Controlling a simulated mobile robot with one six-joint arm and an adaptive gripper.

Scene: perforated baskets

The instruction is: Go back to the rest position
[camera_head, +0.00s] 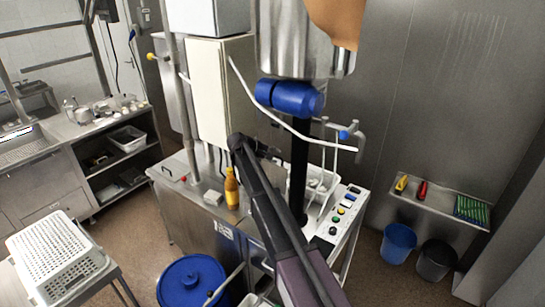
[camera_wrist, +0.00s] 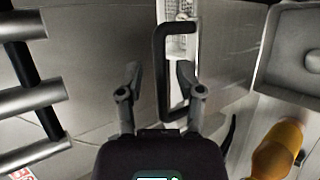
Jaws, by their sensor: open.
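My gripper (camera_wrist: 157,82) is open in the wrist view, its two dark fingers apart. The upright bar of a black handle (camera_wrist: 160,75) shows between the fingers in that picture; I cannot tell whether they touch it. Nothing is seen clamped in the jaws. In the head view my dark arm reaches up from the bottom over the steel machine, and I cannot make out the fingertips there.
An orange-yellow bottle (camera_head: 232,190) stands on the machine top; it also shows in the wrist view (camera_wrist: 278,152). A white perforated basket (camera_head: 52,248) is at left. A blue lidded bin (camera_head: 190,278) stands in front. Blue (camera_head: 398,243) and black (camera_head: 436,259) buckets stand at right.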

